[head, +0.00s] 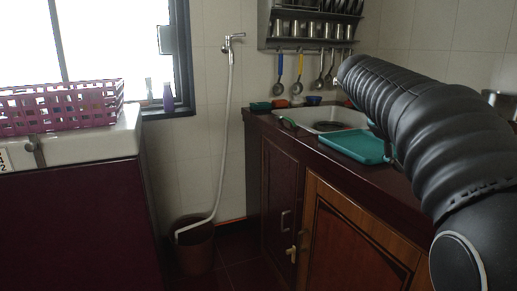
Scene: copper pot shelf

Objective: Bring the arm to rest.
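My arm, black and ribbed, reaches in from the right edge of the head view and rises over the right part of the counter. My gripper does not show in this view, so I cannot see its fingers or whether it holds anything. The arm hides part of the counter and the wall behind it. Just left of the arm, a teal tray (352,146) lies on the dark red counter (290,140).
A sink (320,117) is set in the counter, below a metal rack (310,30) with cups and hanging ladles. At left, a purple basket (60,106) sits on a white-topped unit (75,149). A bucket (194,250) stands on the floor between.

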